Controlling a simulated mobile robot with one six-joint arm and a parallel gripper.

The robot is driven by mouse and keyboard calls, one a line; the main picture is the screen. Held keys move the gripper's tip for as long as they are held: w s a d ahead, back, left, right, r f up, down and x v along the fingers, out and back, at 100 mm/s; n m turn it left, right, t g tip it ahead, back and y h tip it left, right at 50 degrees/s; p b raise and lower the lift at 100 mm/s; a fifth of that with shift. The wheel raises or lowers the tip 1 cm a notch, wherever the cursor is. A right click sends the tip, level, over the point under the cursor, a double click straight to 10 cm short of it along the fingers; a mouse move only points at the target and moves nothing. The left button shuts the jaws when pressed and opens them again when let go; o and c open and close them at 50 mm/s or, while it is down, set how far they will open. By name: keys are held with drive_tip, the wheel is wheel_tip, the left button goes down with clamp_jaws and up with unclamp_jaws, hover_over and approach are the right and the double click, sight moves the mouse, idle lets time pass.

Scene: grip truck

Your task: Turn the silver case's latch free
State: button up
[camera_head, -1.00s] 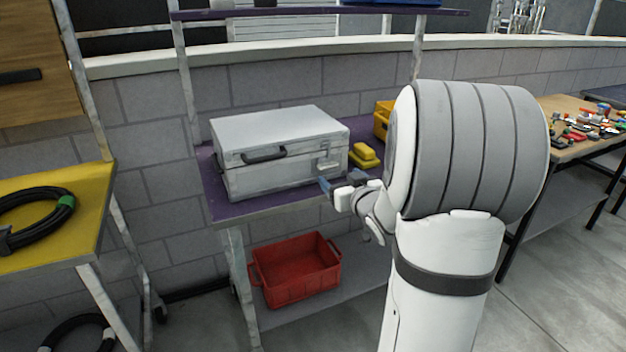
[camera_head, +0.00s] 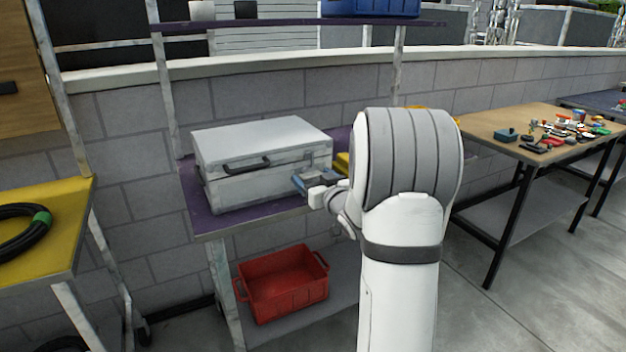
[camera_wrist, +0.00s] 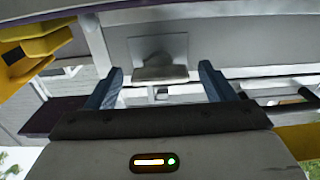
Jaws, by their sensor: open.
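The silver case (camera_head: 262,160) is closed and lies on the purple shelf (camera_head: 200,215), its front face with a dark handle (camera_head: 247,165) towards me. My gripper (camera_head: 300,182) is open, at the right end of the case's front. In the wrist view, its two blue fingers stand apart on either side of the latch (camera_wrist: 160,73), which hangs below a square plate (camera_wrist: 157,48) on the case. The fingers hold nothing. Whether they touch the case, I cannot tell. In the head view, my gripper partly hides the latch area.
A yellow item (camera_head: 342,163) lies on the shelf right of the case, partly behind my arm. A red crate (camera_head: 283,287) sits on the lower shelf. A yellow table with a coiled black hose (camera_head: 20,235) is at left, a cluttered workbench (camera_head: 490,125) at right. Open floor lies at right.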

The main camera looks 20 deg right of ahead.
drive_tip(key=shift+c, duration=0.5)
drive_tip(key=c, duration=0.9)
drive_tip(key=shift+m, duration=0.3)
drive_tip(key=m+p, duration=0.1)
drive_tip(key=m, duration=0.2)
drive_tip(key=shift+m, duration=0.3)
drive_tip(key=m+p, duration=0.2)
drive_tip(key=m, duration=0.2)
drive_tip(key=shift+m, duration=0.3)
drive_tip(key=m+p, duration=0.2)
drive_tip(key=m, duration=0.3)
drive_tip(key=shift+r+p, duration=0.1)
drive_tip(key=shift+p, duration=0.2)
drive_tip(key=shift+m+p, duration=0.75)
drive_tip(key=shift+m, duration=1.25)
